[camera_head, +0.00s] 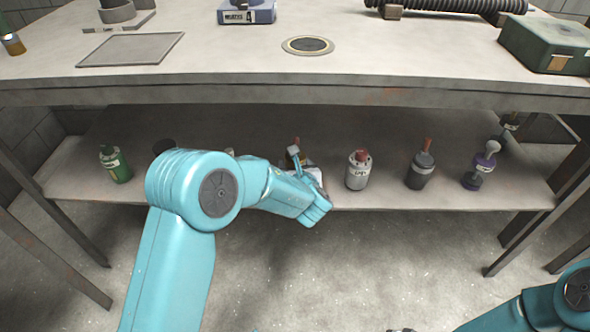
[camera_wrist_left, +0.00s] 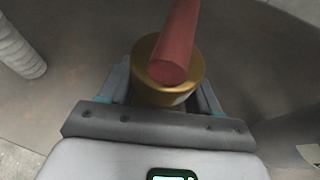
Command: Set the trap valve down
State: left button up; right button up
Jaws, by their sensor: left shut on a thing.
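The trap valve, with a brass body (camera_wrist_left: 168,88) and a red handle (camera_wrist_left: 176,42), is between the fingers of my left gripper (camera_wrist_left: 166,95) in the left wrist view. The fingers are shut on the brass body. In the head view the left gripper (camera_head: 300,165) is at the lower shelf, and the valve's red top (camera_head: 295,142) shows just behind it. My arm hides most of the valve there. I cannot tell whether its base touches the shelf. My right arm shows at the lower right, with only a dark tip of its gripper (camera_head: 401,330) at the bottom edge.
The lower shelf (camera_head: 320,192) holds a green bottle (camera_head: 115,164) at left, and a white canister (camera_head: 358,170), a dark bottle (camera_head: 420,171) and a purple-banded item (camera_head: 480,168) at right. The bench top (camera_head: 230,65) overhangs it. A ribbed white cylinder (camera_wrist_left: 20,52) stands left in the wrist view.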

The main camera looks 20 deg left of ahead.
pick_arm(q)
jog(key=shift+r, duration=0.15)
pick_arm(e)
jog(key=shift+r, duration=0.1)
pick_arm(q)
jog(key=o, duration=1.3)
jog(key=shift+f, duration=0.2)
jog(key=shift+s+d+r, duration=0.1)
jog(key=shift+s+r, duration=0.05)
jog(key=shift+r, duration=0.15)
jog(key=p+v, duration=0.3)
jog(key=v, duration=0.7)
jog(key=shift+d+r, duration=0.1)
jog(key=shift+d, duration=0.05)
jog(key=shift+s+d+r+p, duration=0.2)
jog(key=shift+s+p, duration=0.15)
jog(key=shift+s, duration=0.3)
pick_arm(e)
jog(key=shift+g, duration=0.5)
jog(key=s+r, duration=0.2)
jog(key=r, duration=0.1)
jog(key=shift+s+a+r, duration=0.25)
jog(key=shift+s, duration=0.15)
